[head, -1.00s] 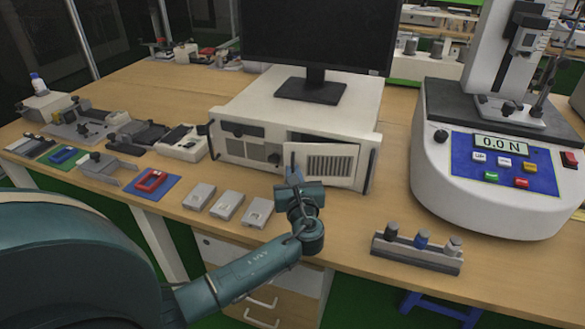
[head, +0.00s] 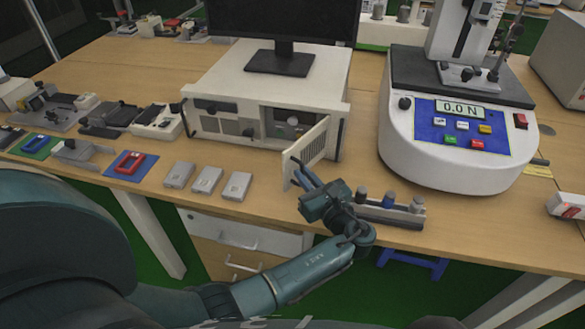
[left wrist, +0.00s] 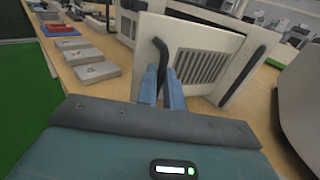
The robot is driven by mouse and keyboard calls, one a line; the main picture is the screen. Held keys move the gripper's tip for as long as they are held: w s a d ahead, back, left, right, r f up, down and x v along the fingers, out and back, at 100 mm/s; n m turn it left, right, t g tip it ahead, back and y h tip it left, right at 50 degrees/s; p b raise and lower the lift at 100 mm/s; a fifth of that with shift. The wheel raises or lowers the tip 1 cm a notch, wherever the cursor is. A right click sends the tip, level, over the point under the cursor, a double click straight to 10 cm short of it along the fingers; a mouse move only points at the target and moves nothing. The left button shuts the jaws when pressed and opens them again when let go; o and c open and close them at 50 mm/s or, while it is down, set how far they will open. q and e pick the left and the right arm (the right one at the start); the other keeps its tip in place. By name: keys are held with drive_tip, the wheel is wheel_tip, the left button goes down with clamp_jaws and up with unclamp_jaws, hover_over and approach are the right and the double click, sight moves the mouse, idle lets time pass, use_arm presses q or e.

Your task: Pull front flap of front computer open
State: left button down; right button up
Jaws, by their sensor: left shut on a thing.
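The front computer (head: 222,127) is a white case with a monitor standing on it. Its front flap (head: 309,150) is swung outward, hinged on its right side, and the recess behind it shows. My left gripper (head: 301,164) is at the flap's free left edge, with its blue fingers shut on the flap's dark handle. The left wrist view shows the vented flap (left wrist: 200,66) and the black handle (left wrist: 162,60) between the fingertips (left wrist: 162,82). My right gripper is not in view.
A force tester (head: 450,130) reading 0.0 N stands to the right. A small rack with several pegs (head: 388,210) lies close to my left gripper's right side. Three grey boxes (head: 207,180) lie left of the flap.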

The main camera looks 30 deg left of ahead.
use_arm(q)
drive_tip(key=shift+w+d+r, duration=0.2)
drive_tip(key=shift+w+d, duration=0.1)
drive_tip(key=shift+d, duration=0.2)
drive_tip(key=shift+w+d+r, duration=0.15)
drive_tip(key=shift+w+d, duration=0.15)
drive_tip(key=shift+d, duration=0.2)
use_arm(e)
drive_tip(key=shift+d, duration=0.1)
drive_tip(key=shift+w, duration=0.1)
use_arm(q)
drive_tip(key=c, duration=1.9)
unclamp_jaws()
drive_tip(key=shift+w+f, duration=0.1)
drive_tip(key=o, duration=0.3)
drive_tip(key=shift+w+f, duration=0.2)
drive_tip(key=shift+o, duration=0.4)
drive_tip(key=shift+s, duration=0.15)
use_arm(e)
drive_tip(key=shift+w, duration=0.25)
